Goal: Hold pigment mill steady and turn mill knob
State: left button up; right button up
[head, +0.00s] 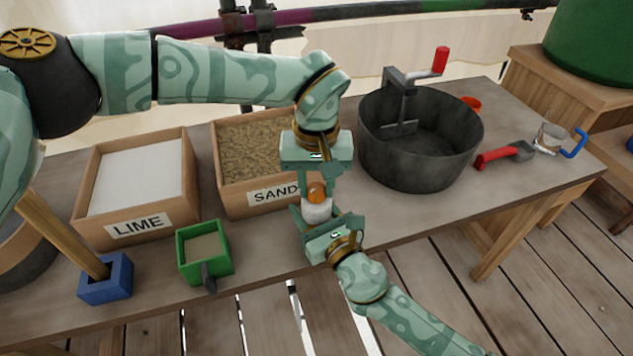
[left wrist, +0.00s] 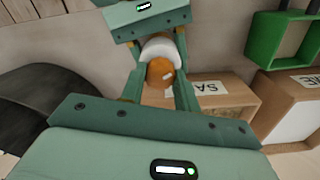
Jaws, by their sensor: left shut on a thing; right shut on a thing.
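The pigment mill has a white body (head: 317,211) and an orange knob (head: 316,194) on top. It is between my two grippers, over the table near its front edge. My left gripper (head: 316,187) comes down from above and is shut on the mill knob. My right gripper (head: 322,218) comes from the front and is shut on the white body. In the left wrist view, the orange knob (left wrist: 160,72) sits between my left fingers, with the white body (left wrist: 162,47) beyond it. Whether the mill's base touches the table is hidden.
A sand box (head: 229,196) and a lime box (head: 90,232) stand left of the mill. A green box (head: 190,263) and a blue holder (head: 105,286) are nearer the front. A dark mixing tub (head: 400,170) with a red-handled crank stands close on the right, beyond it a red-handled scoop (head: 497,157).

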aim_at(316, 187)
pick_arm(q)
jog(key=m, duration=0.5)
jog(key=shift+m, duration=0.3)
dwell(0.4)
jog(key=o, duration=1)
jog(key=shift+r, duration=0.1)
notch_tip(316, 187, up, 7)
jog(key=shift+r, duration=0.15)
jog(key=shift+w, duration=0.1)
